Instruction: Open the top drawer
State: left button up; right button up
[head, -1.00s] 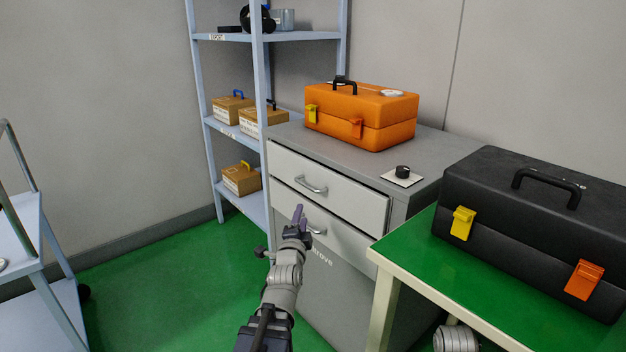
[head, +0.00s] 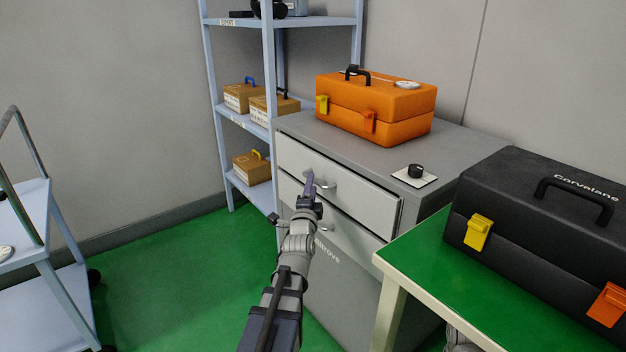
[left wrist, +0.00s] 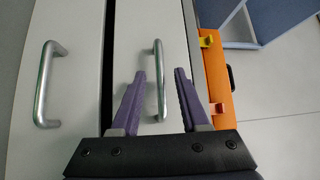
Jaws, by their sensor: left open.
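The grey cabinet (head: 352,140) has a pale top drawer (head: 365,200) with a curved metal handle (head: 331,185). My left gripper (head: 309,183) is in front of that handle and partly covers it. In the left wrist view, my left gripper (left wrist: 160,85) is open, and the top drawer's handle (left wrist: 160,62) shows between its two purple fingers. I cannot tell whether the fingers touch it. The top drawer (left wrist: 140,25) looks shut or nearly so. The lower drawer's handle (left wrist: 43,85) stands clear to the left. My right gripper is out of view.
An orange toolbox (head: 375,105) and a black knob on a white plate (head: 415,172) are on the cabinet. A green-topped table (head: 425,250) with a black toolbox (head: 520,215) stands close on the right. Shelves (head: 243,122) stand behind left. The green floor (head: 175,280) is clear.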

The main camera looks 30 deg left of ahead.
pick_arm(q)
jog(key=x, duration=0.3)
jog(key=shift+w+a, duration=0.1)
jog(key=shift+w, duration=0.05)
grip_shut()
dwell(1.3)
